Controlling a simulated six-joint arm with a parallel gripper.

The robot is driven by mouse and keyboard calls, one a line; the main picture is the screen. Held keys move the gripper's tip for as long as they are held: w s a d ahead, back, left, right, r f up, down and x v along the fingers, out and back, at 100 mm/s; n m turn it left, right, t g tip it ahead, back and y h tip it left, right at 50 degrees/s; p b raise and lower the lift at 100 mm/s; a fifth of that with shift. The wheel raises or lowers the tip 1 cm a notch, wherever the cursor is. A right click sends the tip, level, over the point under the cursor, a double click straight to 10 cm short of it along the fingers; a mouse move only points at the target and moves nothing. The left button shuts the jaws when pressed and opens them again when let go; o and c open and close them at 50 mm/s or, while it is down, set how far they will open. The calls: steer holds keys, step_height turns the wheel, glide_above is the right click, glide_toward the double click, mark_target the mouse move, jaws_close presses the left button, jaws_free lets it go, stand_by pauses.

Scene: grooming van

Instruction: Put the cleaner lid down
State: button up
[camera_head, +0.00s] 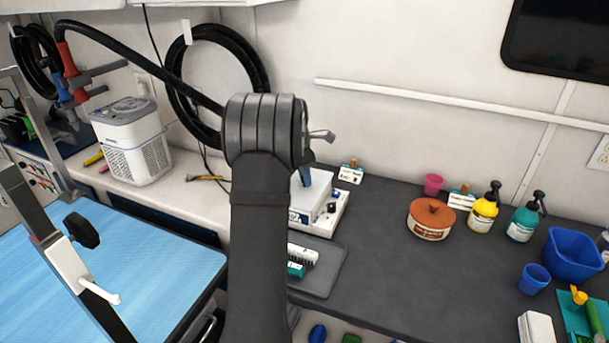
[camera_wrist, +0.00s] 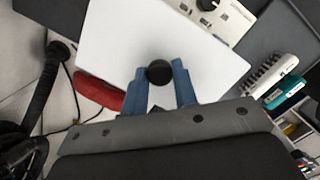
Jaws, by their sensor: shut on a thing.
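The cleaner lid (camera_wrist: 165,38) is a flat white plate with a round black knob (camera_wrist: 160,73) in the wrist view. My gripper (camera_wrist: 160,80) has its blue fingers on both sides of the knob and is shut on it. The cleaner (camera_wrist: 225,18), a white unit with a black dial, shows past the lid's edge. In the head view my arm hides most of my gripper (camera_head: 306,178), and the cleaner (camera_head: 328,217) stands on the dark counter just below it. I cannot tell whether the lid rests on the cleaner or hangs slightly above it.
A dark tray (camera_head: 322,277) with a white comb and a teal item lies in front of the cleaner. A terracotta pot (camera_head: 431,220), yellow bottle (camera_head: 483,211) and teal bottle (camera_head: 524,221) stand to the right. The dark counter between cleaner and pot is clear.

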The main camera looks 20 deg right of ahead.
steer(key=shift+f, duration=0.3)
steer(key=o, duration=1)
steer(key=r, duration=0.4)
steer(key=a+r, duration=0.1)
steer(key=r, duration=0.7)
steer(key=shift+a+r, duration=0.3)
steer(key=shift+a, duration=0.1)
steer(key=f, duration=0.4)
steer(key=d+f, duration=0.1)
steer(key=f, duration=0.7)
steer(key=shift+d+f, duration=0.3)
steer(key=shift+d, duration=0.1)
steer(key=shift+r, duration=0.35)
